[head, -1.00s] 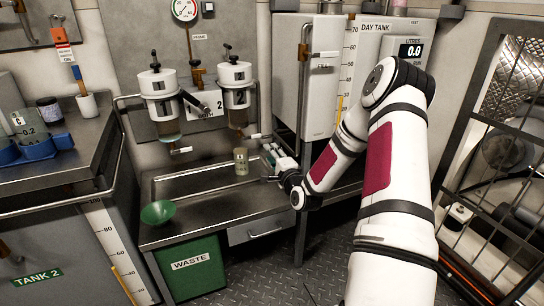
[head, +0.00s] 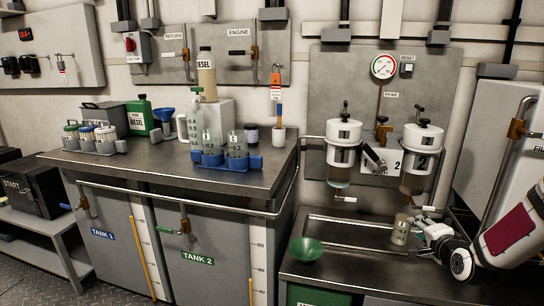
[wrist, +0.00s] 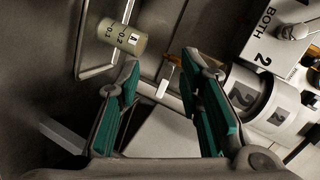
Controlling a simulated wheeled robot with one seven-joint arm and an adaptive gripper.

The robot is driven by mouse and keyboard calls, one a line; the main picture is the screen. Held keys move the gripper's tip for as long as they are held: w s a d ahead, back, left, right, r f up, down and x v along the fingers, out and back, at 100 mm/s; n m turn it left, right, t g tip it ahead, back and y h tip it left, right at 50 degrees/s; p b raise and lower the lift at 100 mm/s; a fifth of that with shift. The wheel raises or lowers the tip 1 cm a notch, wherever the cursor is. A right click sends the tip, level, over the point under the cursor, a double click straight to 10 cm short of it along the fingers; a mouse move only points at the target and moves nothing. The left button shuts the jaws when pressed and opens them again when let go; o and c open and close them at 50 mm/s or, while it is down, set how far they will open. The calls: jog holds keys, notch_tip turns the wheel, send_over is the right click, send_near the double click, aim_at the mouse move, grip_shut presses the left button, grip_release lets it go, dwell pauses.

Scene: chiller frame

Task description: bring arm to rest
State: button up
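My gripper (head: 428,226) is at the right of the head view, over the steel sink bench and close to the right of a small beaker of yellowish liquid (head: 400,230). My white arm with a dark red panel comes in from the right edge. In the wrist view my gripper (wrist: 163,80) has its two green-padded fingers spread apart, with nothing between them. The beaker, marked A, shows in that view (wrist: 122,36) beyond the left finger, apart from it.
Two filter bowls (head: 343,150) (head: 418,155) hang on the wall panel behind the gripper. A green funnel (head: 306,250) sits on the sink bench. The left bench (head: 110,165) holds bottles, filters and a blue rack of beakers (head: 226,160). A grey cabinet (head: 500,150) stands at right.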

jog(key=s+a+r+n+g, duration=0.45)
jog(key=s+a, duration=0.25)
jog(key=s, duration=0.2)
jog(key=s+a+r+n+g, duration=0.3)
jog(key=s+a+r+n, duration=0.25)
jog(key=s+a, duration=0.2)
jog(key=s+a+r+n+g+y, duration=0.1)
jog(key=s+a+n+g, duration=0.15)
jog(key=s, duration=0.75)
jog(key=s+a+r+n+g, duration=0.15)
jog(key=s+a, duration=0.25)
jog(key=s, duration=0.6)
jog(key=s+a+r+n+g+y, duration=0.15)
jog(key=s+a, duration=0.25)
jog(key=s, duration=0.5)
notch_tip(320, 180, up, 31)
jog(key=s+t+p, duration=0.1)
jog(key=t+p, duration=0.2)
jog(key=p, duration=2.6)
jog(key=shift+s+d+r, duration=0.15)
jog(key=shift+d+r, duration=0.05)
jog(key=shift+d, duration=0.2)
